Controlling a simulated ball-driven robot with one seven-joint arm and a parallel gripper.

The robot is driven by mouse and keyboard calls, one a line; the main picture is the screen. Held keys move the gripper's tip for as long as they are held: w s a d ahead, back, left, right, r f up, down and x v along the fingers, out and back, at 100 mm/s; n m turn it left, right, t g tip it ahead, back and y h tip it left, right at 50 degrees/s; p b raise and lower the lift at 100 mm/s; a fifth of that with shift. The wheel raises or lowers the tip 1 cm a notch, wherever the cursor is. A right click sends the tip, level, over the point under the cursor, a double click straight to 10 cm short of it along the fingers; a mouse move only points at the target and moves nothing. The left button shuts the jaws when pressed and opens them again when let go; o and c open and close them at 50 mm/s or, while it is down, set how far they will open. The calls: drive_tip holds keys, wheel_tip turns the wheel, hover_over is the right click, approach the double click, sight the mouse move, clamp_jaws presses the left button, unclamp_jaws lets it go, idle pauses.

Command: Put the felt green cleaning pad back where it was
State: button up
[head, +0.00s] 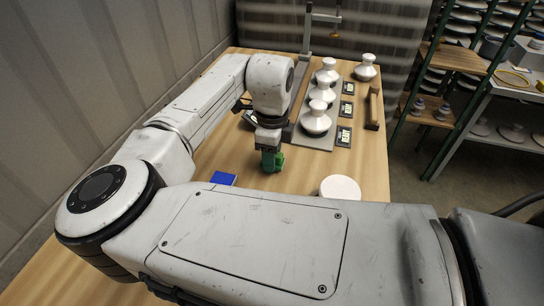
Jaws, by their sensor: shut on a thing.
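My gripper (270,151) points down over the wooden table and is shut on the green cleaning pad (273,162). The pad shows as a small green block at the fingertips. I cannot tell whether its underside touches the table or hangs just above it. A small blue block (223,178) lies on the table to the left of the gripper, partly hidden by my arm.
White insulators (316,121) stand in a row on a grey board (318,142) behind the gripper, with dark labels (344,137) beside them. Another insulator (365,68) stands at the back right. A wooden bar (372,108) lies right. A white disc (340,188) is in front.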

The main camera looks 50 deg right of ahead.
drive_tip(key=shift+f, duration=0.6)
drive_tip(key=shift+f, duration=0.15)
drive_tip(key=o, duration=0.9)
drive_tip(key=shift+o, duration=0.2)
wheel_tip(320, 180, up, 12)
drive_tip(key=shift+r, duration=0.2)
